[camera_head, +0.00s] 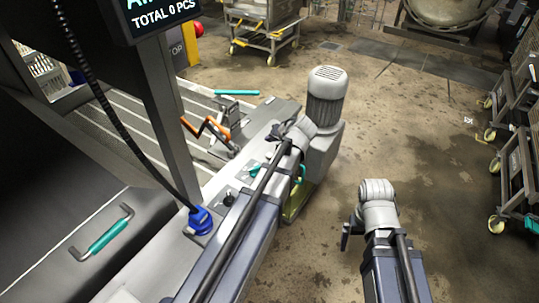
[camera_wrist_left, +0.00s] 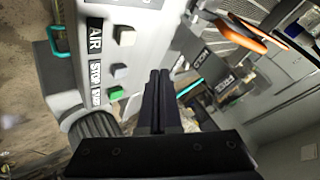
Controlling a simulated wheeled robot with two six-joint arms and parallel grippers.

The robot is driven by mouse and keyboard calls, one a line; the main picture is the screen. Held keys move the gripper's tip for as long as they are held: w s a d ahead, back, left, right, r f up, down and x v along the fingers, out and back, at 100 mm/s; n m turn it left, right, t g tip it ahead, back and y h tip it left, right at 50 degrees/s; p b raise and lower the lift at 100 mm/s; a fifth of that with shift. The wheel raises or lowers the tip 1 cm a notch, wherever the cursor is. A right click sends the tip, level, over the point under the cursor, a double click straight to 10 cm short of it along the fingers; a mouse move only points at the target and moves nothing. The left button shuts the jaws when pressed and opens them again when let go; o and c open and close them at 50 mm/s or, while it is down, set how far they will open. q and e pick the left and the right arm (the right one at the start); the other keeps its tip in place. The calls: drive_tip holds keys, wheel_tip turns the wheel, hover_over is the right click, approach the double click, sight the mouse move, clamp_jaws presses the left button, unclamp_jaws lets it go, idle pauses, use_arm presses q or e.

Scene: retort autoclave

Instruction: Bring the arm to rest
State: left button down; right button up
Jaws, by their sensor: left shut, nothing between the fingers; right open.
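My left arm reaches up from the bottom middle of the head view, and its gripper (camera_head: 284,134) is over the machine's grey control ledge, beside the motor. In the left wrist view the two dark fingers (camera_wrist_left: 157,98) lie together, shut with nothing between them. They point over the panel, close to the green button (camera_wrist_left: 116,93) and grey buttons; I cannot tell whether they touch it. My right arm (camera_head: 384,240) is at the lower right over open floor. Its gripper (camera_head: 349,234) is small and mostly hidden behind the wrist; it is open, with no object seen in it.
A grey motor (camera_head: 326,97) stands right of the left gripper. An orange lever (camera_head: 208,127) and a blue fitting (camera_head: 200,220) are to its left. A teal-handled tool (camera_head: 102,234) lies on the left surface. Wheeled carts (camera_head: 517,165) line the right edge. The middle floor is clear.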

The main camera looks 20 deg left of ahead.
use_arm(q)
drive_tip(key=s+d+f+m+g+h+p, duration=0.1)
drive_tip(key=s+d+f+m+g+h, duration=0.1)
drive_tip(key=s+d, duration=0.9)
drive_tip(key=s+d+f+m+g+h, duration=0.2)
drive_tip(key=s+d+m+g+h, duration=0.1)
drive_tip(key=s+d, duration=0.8)
drive_tip(key=d+m+h, duration=0.1)
drive_tip(key=d, duration=0.2)
drive_tip(key=shift+s+d+f+h+p, duration=0.15)
drive_tip(key=shift+s+f+h+p, duration=0.15)
drive_tip(key=shift+s+f+p, duration=0.1)
